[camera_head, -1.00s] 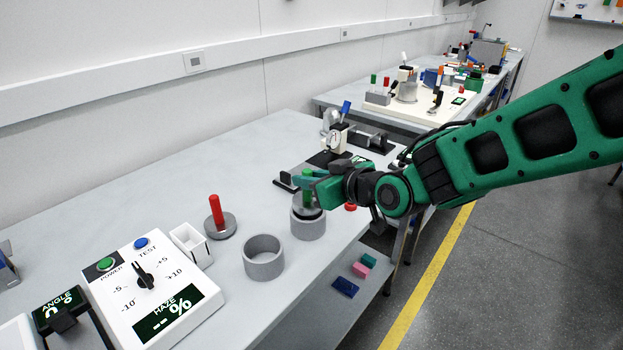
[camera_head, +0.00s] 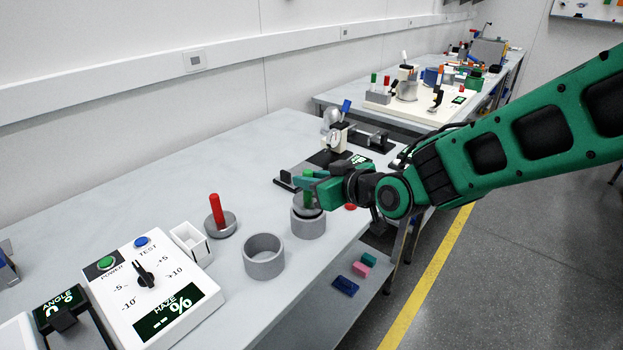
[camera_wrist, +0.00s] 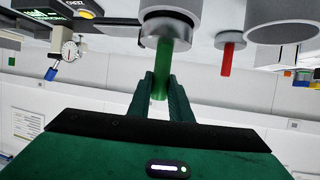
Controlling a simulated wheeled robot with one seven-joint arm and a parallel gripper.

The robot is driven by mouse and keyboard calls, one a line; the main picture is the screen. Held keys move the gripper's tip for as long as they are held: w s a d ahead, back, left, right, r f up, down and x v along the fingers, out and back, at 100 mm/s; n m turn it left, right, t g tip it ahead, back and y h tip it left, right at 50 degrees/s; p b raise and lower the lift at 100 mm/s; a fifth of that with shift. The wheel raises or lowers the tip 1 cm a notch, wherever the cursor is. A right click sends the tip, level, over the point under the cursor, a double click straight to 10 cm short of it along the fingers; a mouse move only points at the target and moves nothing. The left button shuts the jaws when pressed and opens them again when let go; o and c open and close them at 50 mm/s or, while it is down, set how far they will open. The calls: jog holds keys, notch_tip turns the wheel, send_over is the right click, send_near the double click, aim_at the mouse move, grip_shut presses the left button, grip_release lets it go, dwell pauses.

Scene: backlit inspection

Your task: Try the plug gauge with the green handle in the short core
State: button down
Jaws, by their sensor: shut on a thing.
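The plug gauge with the green handle (camera_head: 308,188) is upright in my gripper (camera_head: 308,186), whose fingers are closed on the handle. The wrist view shows the green handle (camera_wrist: 163,65) between the fingertips (camera_wrist: 161,88). The gauge's round grey end (camera_wrist: 166,27) is at the mouth of a grey hollow core (camera_head: 308,227); how deep it sits is hard to tell. A second grey core (camera_head: 263,262) stands open and empty nearer the camera. I cannot tell for sure which core is the shorter.
A red-handled gauge (camera_head: 216,211) stands in a grey round base at left. Beside it are a small white open box (camera_head: 190,244) and a white haze meter (camera_head: 150,290). A dial-gauge stand (camera_head: 337,138) is behind my gripper. The bench's right edge is close to the cores.

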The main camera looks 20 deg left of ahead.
aim_at(309, 172)
jog(key=shift+f, duration=0.55)
dwell(0.9)
jog(key=shift+r, duration=0.1)
jog(key=shift+r, duration=1.85)
jog(key=shift+w+r, duration=0.1)
jog(key=shift+r, duration=0.05)
jog(key=shift+w+d+r, duration=0.1)
jog(key=shift+r, duration=1.7)
jog(key=shift+f, duration=0.1)
jog(key=shift+f, duration=3)
jog(key=shift+s+f, duration=0.2)
jog(key=shift+f, duration=0.6)
